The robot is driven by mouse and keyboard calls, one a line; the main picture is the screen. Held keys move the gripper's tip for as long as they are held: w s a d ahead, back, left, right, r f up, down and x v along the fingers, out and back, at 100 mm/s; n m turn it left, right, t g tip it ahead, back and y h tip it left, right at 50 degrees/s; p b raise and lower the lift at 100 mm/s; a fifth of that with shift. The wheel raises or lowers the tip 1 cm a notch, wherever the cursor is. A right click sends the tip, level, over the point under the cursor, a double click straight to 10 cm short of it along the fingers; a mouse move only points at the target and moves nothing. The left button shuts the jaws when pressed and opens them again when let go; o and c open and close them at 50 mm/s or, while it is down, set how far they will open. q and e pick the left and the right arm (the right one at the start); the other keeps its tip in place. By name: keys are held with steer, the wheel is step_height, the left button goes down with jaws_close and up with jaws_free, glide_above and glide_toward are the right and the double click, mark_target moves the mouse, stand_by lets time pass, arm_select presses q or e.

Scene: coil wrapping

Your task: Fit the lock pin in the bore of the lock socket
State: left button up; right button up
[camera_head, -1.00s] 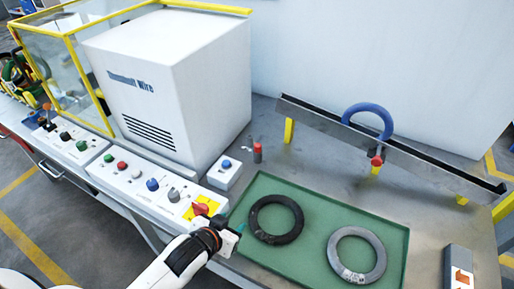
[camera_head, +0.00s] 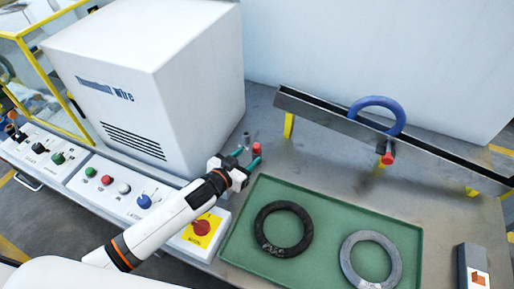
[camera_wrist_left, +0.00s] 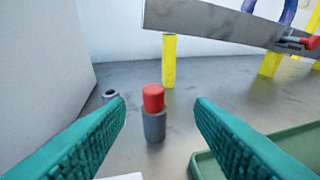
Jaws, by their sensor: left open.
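The lock pin, as I take it, is a grey cylinder with a red top (camera_head: 257,149), upright on the metal bench; it also shows in the left wrist view (camera_wrist_left: 154,112). A short grey tube with an open top (camera_wrist_left: 110,94), apparently the lock socket, stands behind and left of it; it also shows in the head view (camera_head: 246,138). My left gripper (camera_head: 246,158) is open, its teal fingers (camera_wrist_left: 161,106) pointing at the red-topped pin, which stands between and beyond the fingertips in the wrist view. I see no contact. My right gripper is not in view.
A green tray (camera_head: 235,235) with a black ring (camera_head: 268,245) and a grey ring (camera_head: 347,265) lies in front. A sloping rail (camera_head: 320,110) holds a blue ring (camera_head: 400,112) and a red-ended piece (camera_head: 387,158). A white machine (camera_head: 165,90) and control panels (camera_head: 110,185) are left.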

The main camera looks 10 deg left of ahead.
mark_target(254, 149)
arm_select(q)
steer(key=shift+w+f, duration=0.15)
steer(key=shift+w, duration=0.25)
steer(key=shift+w+f, duration=0.1)
steer(key=shift+w, duration=0.2)
steer(key=p+x, duration=0.1)
steer(key=x, duration=0.3)
steer(key=shift+w, duration=0.1)
steer(key=shift+w+f, duration=0.15)
steer(key=shift+w, duration=0.05)
steer(key=shift+c, duration=0.6)
jaws_close()
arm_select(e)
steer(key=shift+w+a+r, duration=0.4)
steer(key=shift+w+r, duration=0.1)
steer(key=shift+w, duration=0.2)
